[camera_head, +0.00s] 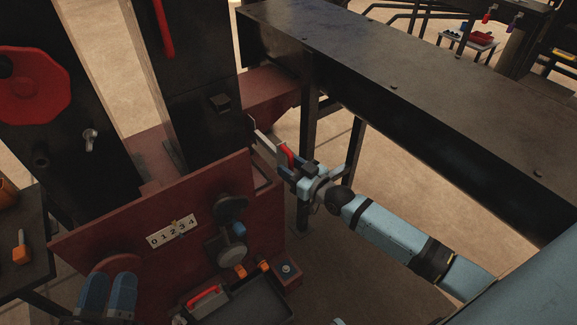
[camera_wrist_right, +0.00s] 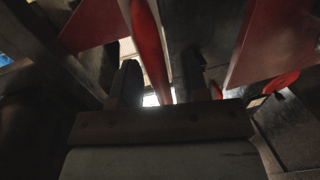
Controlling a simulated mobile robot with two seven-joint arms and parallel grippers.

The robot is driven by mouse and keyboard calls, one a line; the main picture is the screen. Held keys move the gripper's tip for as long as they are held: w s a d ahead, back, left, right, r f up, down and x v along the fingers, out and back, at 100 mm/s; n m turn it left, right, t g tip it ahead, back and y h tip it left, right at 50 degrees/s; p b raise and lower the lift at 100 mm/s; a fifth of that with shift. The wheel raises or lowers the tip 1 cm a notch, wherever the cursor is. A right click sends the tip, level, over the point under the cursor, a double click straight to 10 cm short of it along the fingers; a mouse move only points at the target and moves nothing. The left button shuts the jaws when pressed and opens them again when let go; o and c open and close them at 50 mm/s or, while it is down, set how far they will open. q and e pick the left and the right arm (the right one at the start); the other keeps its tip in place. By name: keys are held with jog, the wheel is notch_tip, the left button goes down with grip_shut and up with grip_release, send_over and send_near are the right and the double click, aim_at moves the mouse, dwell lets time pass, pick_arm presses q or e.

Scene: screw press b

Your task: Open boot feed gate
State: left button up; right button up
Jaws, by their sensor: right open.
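A red lever (camera_head: 288,156) stands behind the far right corner of the dark red machine panel. The task's feed gate itself cannot be told apart in the dark machine. My right gripper (camera_head: 281,161) is at the lever, its arm reaching in from the right. In the right wrist view the red bar (camera_wrist_right: 148,45) runs between the two dark fingertips of the gripper (camera_wrist_right: 164,85). The fingers are apart, with light showing beside the bar. Whether either finger touches it cannot be told.
The red panel (camera_head: 120,235) carries a number plate (camera_head: 173,232) and dark knobs. A black tray (camera_head: 245,300) with a red-handled tool is below. Dark machine columns stand left. A long dark beam (camera_head: 400,95) passes close above my right arm. Open floor lies beneath that arm.

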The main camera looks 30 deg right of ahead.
jog(key=shift+c, duration=0.4)
grip_shut()
jog(key=shift+s+p, duration=0.3)
jog(key=shift+p, duration=0.05)
pick_arm(q)
jog(key=s+a+f+g+y+p, duration=0.1)
jog(key=a+f+g+y+p, duration=0.2)
jog(key=f, duration=0.6)
jog(key=shift+a+f+g+y+p, duration=0.35)
jog(key=shift+g+y+p, duration=0.05)
jog(key=shift+g+p, duration=0.4)
pick_arm(e)
jog(key=a+v, duration=0.1)
jog(key=v, duration=0.6)
jog(key=shift+s, duration=0.35)
jog(key=shift+a, duration=0.1)
jog(key=shift+o, duration=0.4)
grip_release()
